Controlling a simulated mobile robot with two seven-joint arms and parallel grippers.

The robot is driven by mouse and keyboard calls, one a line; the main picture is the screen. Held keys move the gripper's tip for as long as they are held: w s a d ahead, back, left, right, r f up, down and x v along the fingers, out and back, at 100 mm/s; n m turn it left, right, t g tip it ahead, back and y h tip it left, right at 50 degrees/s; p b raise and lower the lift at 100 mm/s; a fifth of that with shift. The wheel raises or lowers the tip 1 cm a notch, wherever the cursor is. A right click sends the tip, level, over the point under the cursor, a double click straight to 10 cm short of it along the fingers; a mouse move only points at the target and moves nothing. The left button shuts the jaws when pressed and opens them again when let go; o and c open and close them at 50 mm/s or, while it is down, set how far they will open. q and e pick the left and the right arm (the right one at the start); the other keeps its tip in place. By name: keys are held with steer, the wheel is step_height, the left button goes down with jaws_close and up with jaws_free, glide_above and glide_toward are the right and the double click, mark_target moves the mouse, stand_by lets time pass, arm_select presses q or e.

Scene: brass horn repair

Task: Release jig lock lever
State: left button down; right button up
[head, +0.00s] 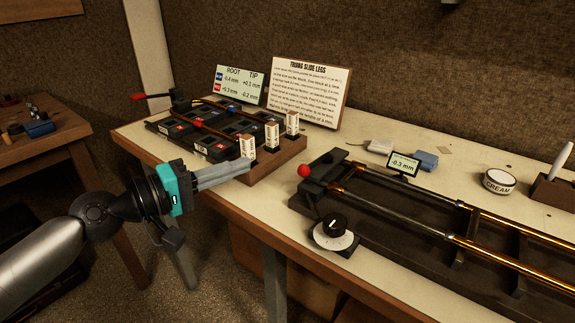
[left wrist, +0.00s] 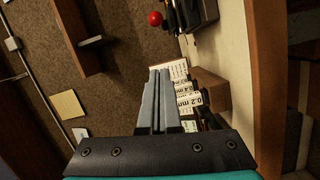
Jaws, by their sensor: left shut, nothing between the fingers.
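The long dark jig (head: 395,222) lies on the bench at the right, with brass slide tubes along it. A lever with a red ball knob (head: 304,170) stands at its left end. A red ball (left wrist: 155,18) also shows at the top of the left wrist view, near a dark edge. My left gripper (head: 248,166) is shut and empty. Its grey fingers point right, close by the labelled white gauges, left of the red knob and apart from it. In the left wrist view the fingers (left wrist: 160,75) lie together. My right gripper is not in view.
A wooden gauge block (head: 280,158) holds upright white gauges (head: 270,134) by my fingertips. A black rack (head: 205,128) with a second red-handled lever (head: 140,96) stands behind. A round dial (head: 334,232) sits at the jig's front. A small display (head: 403,164) reads -0.3 mm.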

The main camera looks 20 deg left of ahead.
mark_target(317, 163)
arm_select(q)
steer(key=shift+w+d+f+p, duration=0.2)
steer(key=shift+w+d+p, duration=0.6)
steer(key=shift+d, duration=0.55)
steer(key=shift+w+d+f+p, duration=0.15)
steer(key=shift+w+d+p, duration=0.65)
steer(key=shift+d, duration=0.5)
steer(key=shift+w+d+f+p, duration=0.2)
steer(key=shift+w+d+p, duration=0.6)
steer(key=shift+d, duration=0.55)
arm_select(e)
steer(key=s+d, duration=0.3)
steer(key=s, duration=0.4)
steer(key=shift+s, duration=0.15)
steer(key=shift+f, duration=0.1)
